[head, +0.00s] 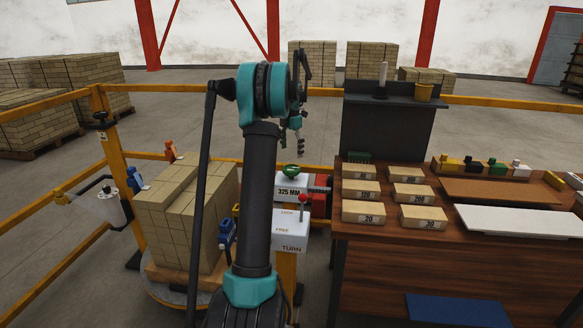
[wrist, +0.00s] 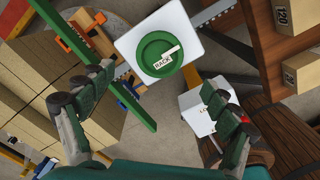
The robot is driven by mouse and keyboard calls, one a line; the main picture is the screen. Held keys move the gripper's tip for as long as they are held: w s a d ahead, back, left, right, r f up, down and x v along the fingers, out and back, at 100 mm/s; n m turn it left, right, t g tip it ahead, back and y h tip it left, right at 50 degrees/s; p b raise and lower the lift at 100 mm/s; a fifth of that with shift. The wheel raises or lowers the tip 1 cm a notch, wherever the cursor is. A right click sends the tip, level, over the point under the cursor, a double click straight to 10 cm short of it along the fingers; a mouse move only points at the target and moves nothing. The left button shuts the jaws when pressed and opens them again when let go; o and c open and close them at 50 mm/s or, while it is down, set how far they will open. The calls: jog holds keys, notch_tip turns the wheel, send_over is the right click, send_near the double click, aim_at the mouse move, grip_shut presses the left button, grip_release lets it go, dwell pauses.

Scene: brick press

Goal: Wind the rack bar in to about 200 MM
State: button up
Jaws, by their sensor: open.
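The rack unit is a white box (head: 289,187) on a post, with a readout of 325 MM in the head view. A green knob (head: 291,169) sits on its top. In the wrist view the round green knob (wrist: 153,52) carries the label RACK. A toothed grey bar (head: 319,190) sticks out to the box's right. My gripper (head: 298,122) is above the knob in the head view. In the wrist view my gripper (wrist: 158,82) is open and empty, its fingers on either side of the knob and apart from it.
A brick stack (head: 180,215) stands to the left. A wooden bench (head: 440,250) with numbered blocks (head: 364,211) stands to the right. Yellow rails (head: 190,88) run behind.

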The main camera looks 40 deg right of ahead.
aim_at(291, 167)
notch_tip(291, 167, down, 8)
dwell(0.4)
jog(key=c, duration=1.2)
